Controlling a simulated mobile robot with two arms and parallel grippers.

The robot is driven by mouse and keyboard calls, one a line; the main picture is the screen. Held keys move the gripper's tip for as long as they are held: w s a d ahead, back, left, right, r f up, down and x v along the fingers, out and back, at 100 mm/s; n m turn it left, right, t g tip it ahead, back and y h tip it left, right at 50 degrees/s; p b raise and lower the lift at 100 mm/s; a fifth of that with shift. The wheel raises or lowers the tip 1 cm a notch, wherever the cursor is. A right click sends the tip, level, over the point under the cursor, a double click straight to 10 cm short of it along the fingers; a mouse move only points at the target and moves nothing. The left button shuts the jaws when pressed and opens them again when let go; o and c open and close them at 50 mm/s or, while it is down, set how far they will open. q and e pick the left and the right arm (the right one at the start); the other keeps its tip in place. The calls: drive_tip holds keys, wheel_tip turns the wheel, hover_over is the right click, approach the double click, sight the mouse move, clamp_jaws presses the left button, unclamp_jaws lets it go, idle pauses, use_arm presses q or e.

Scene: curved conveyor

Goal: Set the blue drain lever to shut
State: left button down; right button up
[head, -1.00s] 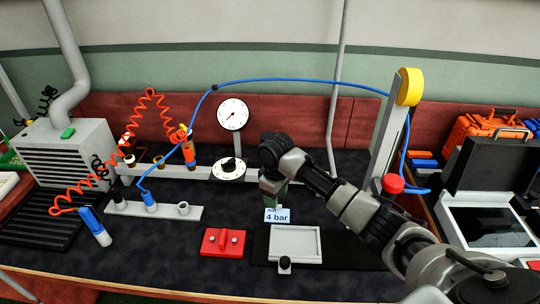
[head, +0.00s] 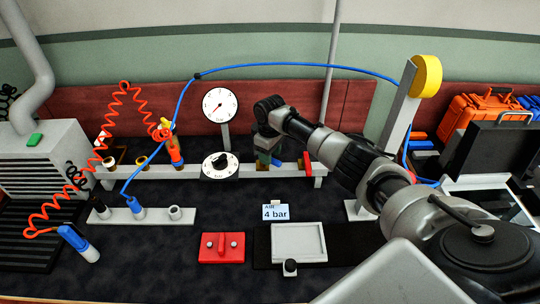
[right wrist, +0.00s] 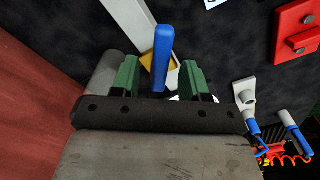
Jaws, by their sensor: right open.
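The blue drain lever (right wrist: 162,50) stands between the two green fingers of my right gripper (right wrist: 160,76) in the right wrist view. The fingers are apart, with a gap visible on each side of the lever. In the head view, my right gripper (head: 267,150) is at the pale rail at the back of the bench, pointing down. A small blue part of the lever (head: 276,162) shows beside its fingers; the gripper hides the rest. The lever's base, yellowish in the wrist view, is partly covered. My left gripper is not in view.
A red handle (head: 307,163) stands close right of my gripper on the rail (head: 240,174). A dial (head: 221,166) and a gauge (head: 220,104) stand to the left. A "4 bar" card (head: 276,212), a red block (head: 222,247) and a pale tray (head: 322,242) lie in front.

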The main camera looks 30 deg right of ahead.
drive_tip(key=shift+s+f, duration=0.1)
drive_tip(key=shift+f, duration=0.5)
drive_tip(key=shift+c, duration=1)
clamp_jaws()
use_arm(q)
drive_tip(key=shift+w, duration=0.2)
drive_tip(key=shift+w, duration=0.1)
